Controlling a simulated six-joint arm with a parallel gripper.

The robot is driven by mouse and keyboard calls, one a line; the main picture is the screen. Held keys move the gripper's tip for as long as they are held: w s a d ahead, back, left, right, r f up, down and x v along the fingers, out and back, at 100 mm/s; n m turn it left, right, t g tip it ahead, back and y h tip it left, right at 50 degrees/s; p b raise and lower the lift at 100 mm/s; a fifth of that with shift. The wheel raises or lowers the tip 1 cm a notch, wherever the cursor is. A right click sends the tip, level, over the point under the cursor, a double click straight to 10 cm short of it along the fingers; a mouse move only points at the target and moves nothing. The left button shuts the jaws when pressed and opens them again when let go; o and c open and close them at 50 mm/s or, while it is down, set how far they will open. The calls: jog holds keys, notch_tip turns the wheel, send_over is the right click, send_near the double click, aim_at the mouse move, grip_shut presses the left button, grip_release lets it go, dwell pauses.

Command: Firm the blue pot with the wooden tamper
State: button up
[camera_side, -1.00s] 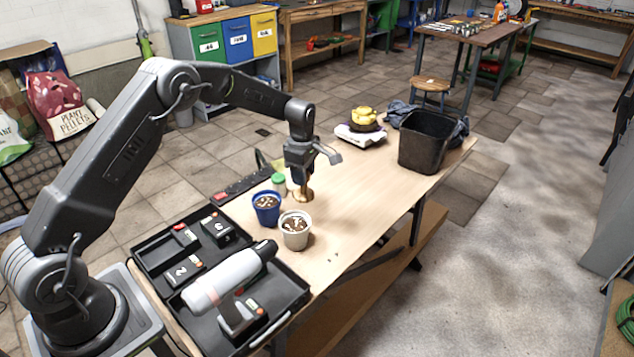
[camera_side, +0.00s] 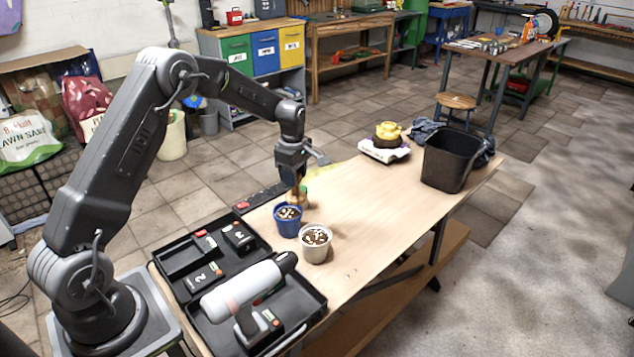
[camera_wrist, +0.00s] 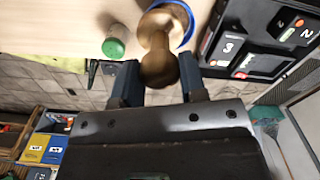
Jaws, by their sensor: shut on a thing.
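My gripper (camera_side: 294,181) is shut on the wooden tamper (camera_wrist: 158,55) and points down. The tamper also shows in the side view (camera_side: 294,198), just above or at the rim of the blue pot (camera_side: 288,225). In the wrist view the tamper's wide end lies across the blue pot's rim (camera_wrist: 189,28) and hides most of its inside. The blue pot stands upright and holds brown soil with pale bits. I cannot tell whether the tamper touches the soil.
A green-lidded item (camera_wrist: 113,48) is close to the tamper. A black tray (camera_side: 317,303) with tools lies in front. A black bin (camera_side: 452,162) and a scale (camera_side: 384,151) stand farther off; the table between is clear.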

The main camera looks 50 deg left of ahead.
aim_at(287, 194)
jog(key=shift+s+a+r, duration=0.2)
jog(key=shift+s+a, duration=0.65)
jog(key=shift+a, duration=0.1)
jog(key=shift+f, duration=2.9)
jog(key=shift+f, duration=0.55)
jog(key=shift+r, duration=0.1)
jog(key=shift+r, duration=3.45)
jog(key=shift+r, duration=0.1)
jog(key=shift+r, duration=2.9)
